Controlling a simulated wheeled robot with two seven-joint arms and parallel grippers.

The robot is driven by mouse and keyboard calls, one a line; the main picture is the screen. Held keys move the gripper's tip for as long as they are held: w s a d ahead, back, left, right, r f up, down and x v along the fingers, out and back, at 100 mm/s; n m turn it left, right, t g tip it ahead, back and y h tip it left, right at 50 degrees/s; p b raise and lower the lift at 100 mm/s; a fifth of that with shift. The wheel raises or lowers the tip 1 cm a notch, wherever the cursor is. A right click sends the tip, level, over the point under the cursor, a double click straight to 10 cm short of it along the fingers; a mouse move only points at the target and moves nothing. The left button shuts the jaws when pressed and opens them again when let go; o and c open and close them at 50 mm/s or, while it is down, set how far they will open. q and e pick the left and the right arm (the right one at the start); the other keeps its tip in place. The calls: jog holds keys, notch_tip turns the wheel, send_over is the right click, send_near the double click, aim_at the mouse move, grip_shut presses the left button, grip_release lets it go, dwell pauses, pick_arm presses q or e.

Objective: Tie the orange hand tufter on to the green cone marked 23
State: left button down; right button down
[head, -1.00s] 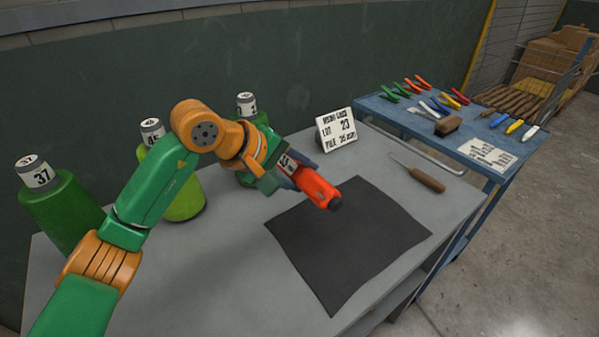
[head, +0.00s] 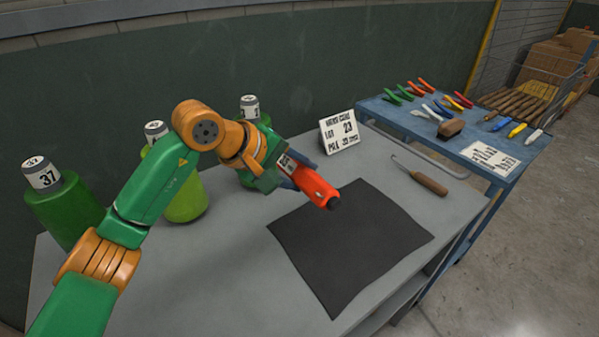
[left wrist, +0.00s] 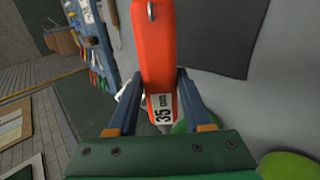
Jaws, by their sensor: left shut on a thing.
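My left gripper (head: 298,172) is shut on the orange hand tufter (head: 318,188) and holds it above the table, its dark end toward the black mat. In the left wrist view the tufter (left wrist: 157,45) lies between the two blue fingers, with a white "35" label near the palm. A green cone marked 37 (head: 62,212) stands at the far left. A lighter green cone (head: 188,202) stands partly behind my arm, its number hidden. A third green cone (head: 263,120) stands behind my wrist, its number unreadable. I cannot tell which is marked 23. My right gripper is out of view.
A blue bench (head: 395,112) with several coloured tools stands beyond.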

aim_at(314, 188)
pick_arm(q)
jog(key=shift+w+a+p, duration=0.75)
jog(key=shift+w+a, duration=0.1)
jog(key=shift+w, duration=0.3)
dwell(1.0)
dwell(0.7)
jog(key=shift+s+d+b, duration=0.2)
jog(key=shift+b, duration=0.1)
jog(key=s+d+b, duration=0.2)
jog(key=s, duration=0.1)
jog(key=s+d+b, duration=0.1)
jog(key=s, duration=0.1)
jog(key=shift+s+d+f, duration=0.1)
jog(key=shift+d, duration=0.3)
jog(key=shift+s+d+b, duration=0.25)
jog(key=shift+s+b, duration=0.1)
jog(key=shift+s, duration=0.05)
